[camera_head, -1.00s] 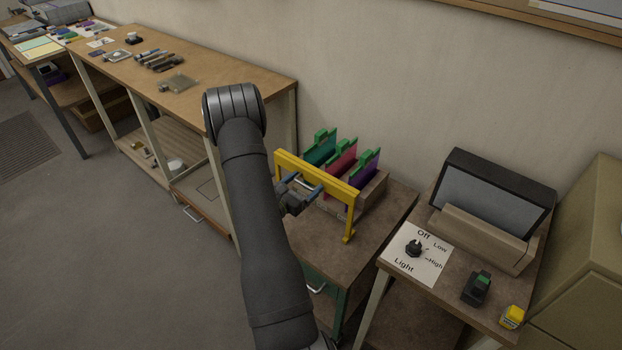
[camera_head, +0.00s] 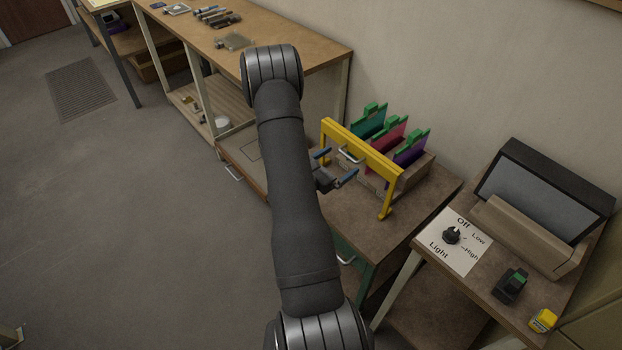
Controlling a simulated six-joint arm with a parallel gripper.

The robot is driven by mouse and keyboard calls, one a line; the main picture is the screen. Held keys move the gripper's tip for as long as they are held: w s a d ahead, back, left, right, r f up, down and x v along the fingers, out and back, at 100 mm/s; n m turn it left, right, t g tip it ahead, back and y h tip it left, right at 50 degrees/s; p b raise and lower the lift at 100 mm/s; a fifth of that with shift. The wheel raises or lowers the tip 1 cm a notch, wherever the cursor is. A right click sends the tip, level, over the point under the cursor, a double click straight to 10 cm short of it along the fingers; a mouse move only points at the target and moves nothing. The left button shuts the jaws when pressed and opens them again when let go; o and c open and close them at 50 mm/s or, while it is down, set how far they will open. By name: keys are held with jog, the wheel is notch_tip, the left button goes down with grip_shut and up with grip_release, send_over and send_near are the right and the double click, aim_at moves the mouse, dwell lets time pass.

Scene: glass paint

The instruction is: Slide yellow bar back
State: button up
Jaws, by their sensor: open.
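The yellow bar (camera_head: 378,158) is a frame with a long top rail and a leg at its right end. It stands upright on the brown worktop, in front of a rack. A silver handle (camera_head: 350,155) is on its front face. My gripper (camera_head: 335,167) is open in front of the bar, its blue-tipped fingers apart. The handle lies just beyond the fingertips and looks free of them. The bar's left leg is partly hidden by my gripper and arm.
Teal, red and purple panels with green grips stand in the rack (camera_head: 425,170) behind the bar. A table with a light dial (camera_head: 452,236), a dark screen (camera_head: 538,195) and small green and yellow items is at the right. A longer bench (camera_head: 310,47) stands at the left.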

aim_at(347, 156)
jog(key=v, duration=1.3)
jog(key=shift+s+a, duration=0.15)
jog(key=x, duration=1.7)
